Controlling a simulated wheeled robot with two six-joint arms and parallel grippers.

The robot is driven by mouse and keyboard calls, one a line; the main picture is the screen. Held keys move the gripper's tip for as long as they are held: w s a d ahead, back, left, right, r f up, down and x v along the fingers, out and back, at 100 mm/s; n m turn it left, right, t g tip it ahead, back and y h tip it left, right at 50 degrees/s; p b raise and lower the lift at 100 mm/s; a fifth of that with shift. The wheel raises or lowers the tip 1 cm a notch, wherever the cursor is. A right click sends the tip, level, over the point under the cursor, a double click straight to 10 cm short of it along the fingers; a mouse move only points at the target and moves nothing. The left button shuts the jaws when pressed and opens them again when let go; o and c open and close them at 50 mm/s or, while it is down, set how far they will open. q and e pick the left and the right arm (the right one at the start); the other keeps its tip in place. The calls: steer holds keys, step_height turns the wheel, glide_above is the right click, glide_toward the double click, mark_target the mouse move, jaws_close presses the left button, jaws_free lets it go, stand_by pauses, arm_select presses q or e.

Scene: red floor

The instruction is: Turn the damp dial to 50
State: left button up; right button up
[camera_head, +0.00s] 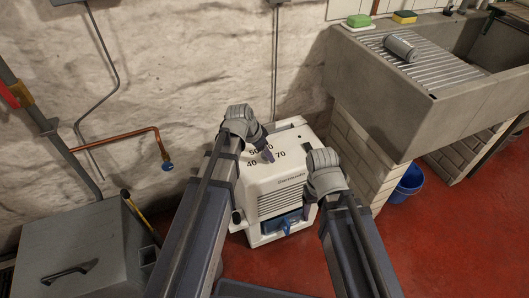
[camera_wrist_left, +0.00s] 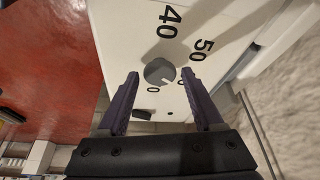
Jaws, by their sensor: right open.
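The damp dial (camera_wrist_left: 160,72) is a small round grey knob on the white top of the dehumidifier (camera_head: 278,176). In the head view my left gripper (camera_head: 266,152) covers the dial. My right gripper (camera_head: 318,194) is open beside the dehumidifier's right side, its fingers mostly hidden.
A stone sink (camera_head: 375,100) on brick supports stands at the right, with a blue bucket (camera_head: 408,183) below. A grey lidded box (camera_head: 75,255) stands at the left. A copper pipe (camera_head: 120,134) runs along the rough white wall. Red floor (camera_head: 440,245) is clear at the right.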

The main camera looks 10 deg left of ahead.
arm_select(q)
jaws_close()
stand_by(0.3)
steer(key=shift+n, duration=0.3)
steer(key=n, duration=0.1)
steer(key=n+y, duration=0.1)
steer(key=n, duration=0.1)
steer(key=n+t+y, duration=0.1)
steer(key=n, duration=0.1)
steer(key=shift+s+d, duration=0.1)
steer(key=shift+d, duration=0.15)
steer(key=n+y, duration=0.1)
steer(key=n, duration=0.2)
steer(key=n+y, duration=0.1)
steer(key=n, duration=0.2)
steer(key=shift+d, duration=0.2)
steer(key=shift+o, duration=1.4)
jaws_free()
